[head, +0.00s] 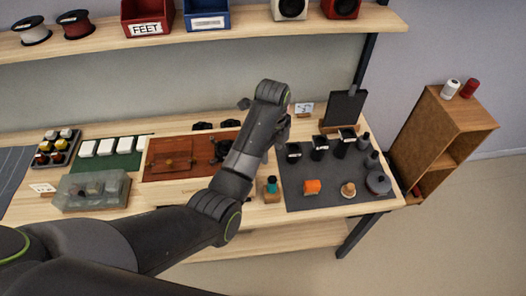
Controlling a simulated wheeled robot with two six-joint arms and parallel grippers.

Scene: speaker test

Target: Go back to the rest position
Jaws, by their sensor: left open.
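My left arm comes in from the lower left and reaches up over the middle of the bench (215,200). My left gripper (284,130) is at the arm's far end, above the back of the bench near the dark grey mat (330,198). It is small and partly hidden by my own wrist; it is open, and I see nothing held in it. My right gripper is not in view.
A teal-topped bottle (271,188) stands near my forearm. A brown board (175,160) and clear box (92,191) lie left. A shelf (240,37) runs above.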

